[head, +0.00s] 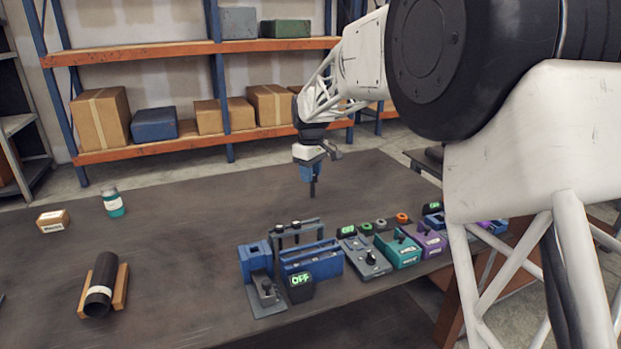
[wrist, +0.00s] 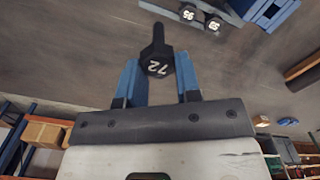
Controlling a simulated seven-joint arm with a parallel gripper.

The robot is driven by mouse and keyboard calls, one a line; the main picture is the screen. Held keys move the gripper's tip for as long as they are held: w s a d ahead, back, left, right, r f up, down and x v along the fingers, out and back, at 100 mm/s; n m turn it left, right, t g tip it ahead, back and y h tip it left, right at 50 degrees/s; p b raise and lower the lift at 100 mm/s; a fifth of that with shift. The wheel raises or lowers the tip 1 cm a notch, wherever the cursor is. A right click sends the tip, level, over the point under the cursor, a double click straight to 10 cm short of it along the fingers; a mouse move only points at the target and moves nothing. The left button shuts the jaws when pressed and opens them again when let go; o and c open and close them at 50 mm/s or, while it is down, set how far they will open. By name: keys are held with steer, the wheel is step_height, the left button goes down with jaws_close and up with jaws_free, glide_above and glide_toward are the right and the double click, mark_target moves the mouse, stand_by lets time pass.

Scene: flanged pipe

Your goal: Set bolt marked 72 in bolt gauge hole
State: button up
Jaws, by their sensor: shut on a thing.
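My gripper (head: 311,172) is shut on a black bolt and holds it in the air above the far part of the table, clear of the fixtures. In the wrist view the bolt (wrist: 158,58) sits between the blue fingers, with its hex head marked 72 facing the camera and its shank pointing away. In the head view the bolt (head: 312,188) hangs about upright, shank down. A grey rack (head: 296,232) with other dark bolts stands below and nearer. Two bolt heads with white numbers (wrist: 188,13) show in the wrist view. I cannot tell which fixture has the gauge hole.
Blue blocks (head: 315,262) and a box with a green lit display (head: 300,281) stand by the rack. Grey, teal (head: 399,249) and purple (head: 427,240) units stand to the right. A black pipe (head: 103,275) lies in a wooden cradle at left. The table's middle left is clear.

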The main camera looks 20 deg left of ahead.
steer(key=shift+r, duration=1.75)
steer(key=shift+s, duration=0.1)
steer(key=s+a+f, duration=0.4)
steer(key=s+a, duration=0.1)
steer(key=s, duration=0.4)
steer(key=s+a+f, duration=0.5)
steer(key=s, duration=0.4)
steer(key=shift+f, duration=0.25)
steer(key=shift+s, duration=0.1)
steer(key=shift+d+f, duration=0.1)
steer(key=shift+f, duration=0.1)
steer(key=shift+f, duration=0.95)
steer(key=shift+f, duration=0.25)
steer(key=shift+f, duration=1.45)
steer(key=shift+f, duration=0.9)
